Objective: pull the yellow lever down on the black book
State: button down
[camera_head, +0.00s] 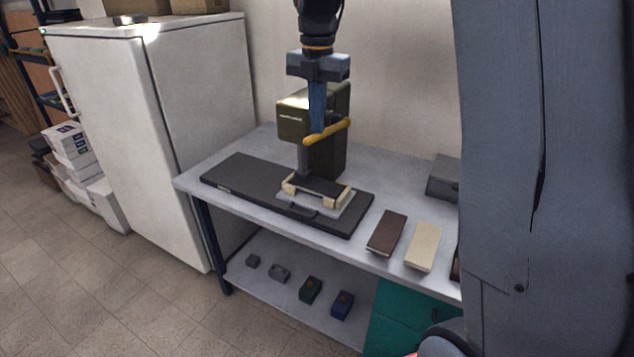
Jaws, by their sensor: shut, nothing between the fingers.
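The yellow lever (340,128) is a bar on the front of an olive-green press (328,161) on the bench. It slants slightly, with its right end higher. A black book (322,184) lies flat below it, between cream-coloured blocks on a light plate. My gripper (317,128) points straight down with its fingers together and empty. In the picture the fingers overlap the lever near its middle; I cannot tell whether they touch it. The fingers hide part of the press.
The press stands on a long black base (240,178) on the grey bench (275,147). A brown book (387,232) and a cream book (423,246) lie to the right. A grey box (443,178) is behind them. A white cabinet (150,130) stands left.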

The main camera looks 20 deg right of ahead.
notch_tip(320, 180, up, 10)
jog(key=p, duration=0.7)
jog(key=shift+p, duration=0.3)
jog(key=shift+s+a, duration=0.1)
